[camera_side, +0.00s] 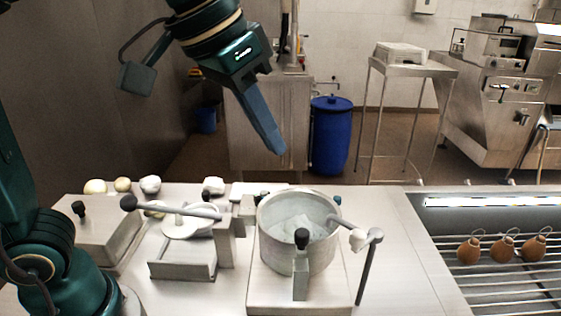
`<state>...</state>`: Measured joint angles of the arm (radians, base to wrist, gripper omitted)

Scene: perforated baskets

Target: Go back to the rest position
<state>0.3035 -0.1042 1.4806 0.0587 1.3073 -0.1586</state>
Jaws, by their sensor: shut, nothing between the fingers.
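My gripper (281,150) is in the upper middle of the side view, on the end of my dark green arm. Its blue-grey fingers point down and to the right and are shut together with nothing between them. It hangs in the air above and behind the large pot (296,262), clear of the table. No rest position is marked in the view.
A steel table (405,262) carries a press-like device (182,268) with a lever and the round pot with black-knobbed handles. Several pale balls (150,184) lie at its back left. A rack (500,292) at right holds three brown pieces (502,248). A blue barrel (331,140) stands behind.

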